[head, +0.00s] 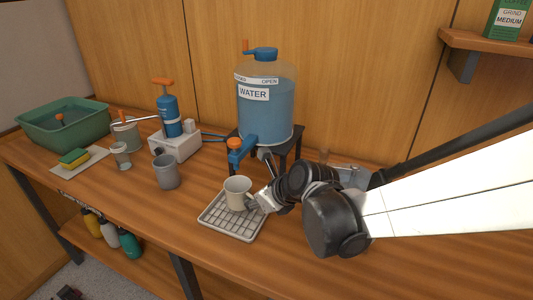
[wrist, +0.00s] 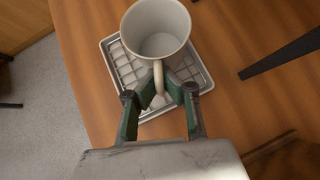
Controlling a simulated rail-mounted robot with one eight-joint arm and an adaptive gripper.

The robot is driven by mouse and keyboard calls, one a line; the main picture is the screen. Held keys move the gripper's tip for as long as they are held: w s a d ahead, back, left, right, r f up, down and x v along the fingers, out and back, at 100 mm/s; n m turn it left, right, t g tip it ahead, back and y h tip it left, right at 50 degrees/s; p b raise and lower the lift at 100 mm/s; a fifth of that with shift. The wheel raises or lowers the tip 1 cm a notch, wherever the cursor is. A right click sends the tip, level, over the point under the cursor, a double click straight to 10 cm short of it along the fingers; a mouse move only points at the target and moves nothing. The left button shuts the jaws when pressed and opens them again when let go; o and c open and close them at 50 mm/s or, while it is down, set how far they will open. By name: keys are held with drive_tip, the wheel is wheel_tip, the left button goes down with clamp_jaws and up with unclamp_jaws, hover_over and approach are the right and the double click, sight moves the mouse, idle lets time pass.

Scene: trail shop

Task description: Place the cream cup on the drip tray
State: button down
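The cream cup (head: 237,193) stands upright over the drip tray (head: 215,224), and its base appears to rest on the tray's grid. In the wrist view the cup (wrist: 156,30) is empty, with its handle (wrist: 158,76) pointing toward me and the tray (wrist: 203,78) beneath it. My gripper (head: 256,203) comes from the right. Its two green-padded fingers (wrist: 160,90) are drawn in on either side of the handle and appear shut on it. The cup's underside is hidden, so any small gap to the tray cannot be seen.
The blue water dispenser (head: 265,108) on its dark stand is just behind the tray, its tap near my gripper. A grey cup (head: 167,172), a pump on a white box (head: 176,143) and a green basin (head: 63,124) stand left. The counter's front edge lies close before the tray.

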drive_tip(key=shift+f, duration=0.8)
drive_tip(key=shift+f+b, duration=0.2)
drive_tip(key=shift+b, duration=0.1)
drive_tip(key=c, duration=1.9)
unclamp_jaws()
drive_tip(key=shift+r, duration=0.1)
